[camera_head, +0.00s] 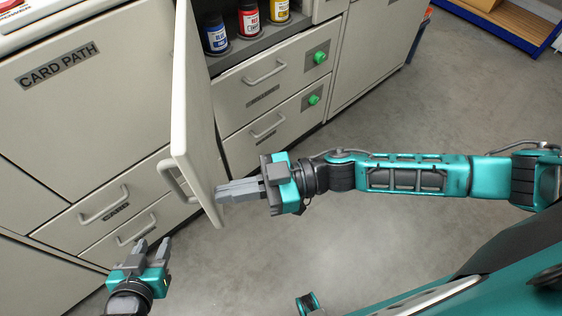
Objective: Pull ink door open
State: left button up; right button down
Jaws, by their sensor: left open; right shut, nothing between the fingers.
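The ink door (194,110) is a cream panel that stands swung outward from the cabinet, seen nearly edge-on. Its handle (178,183) is on the left face near the free edge. Behind the door, the compartment shows a blue ink bottle (215,36), a red one (249,20) and a yellow one (279,9) on a dark shelf. My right gripper (222,191) is shut and empty, its fingertips at the door's lower free edge on the right side; I cannot tell if they touch. My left gripper (152,246) is open and empty, below and left of the handle.
Drawers with handles (104,205) lie left of the door, under the card path panel (58,66). More drawers with green knobs (319,57) lie to the right. The grey floor (370,115) is clear. A blue rack (500,25) stands at the far right.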

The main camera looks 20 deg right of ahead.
aim_at(212, 198)
jog(key=a+m+t, duration=0.1)
jog(key=a, duration=0.2)
jog(key=shift+a+t+p, duration=0.25)
jog(key=shift+t+p, duration=0.05)
jog(key=shift+w+f, duration=0.1)
jog(key=s+d, duration=0.2)
jog(key=d, duration=1)
jog(key=shift+s+d+b, duration=0.2)
jog(key=shift+d+b, duration=0.2)
jog(key=shift+b, duration=0.05)
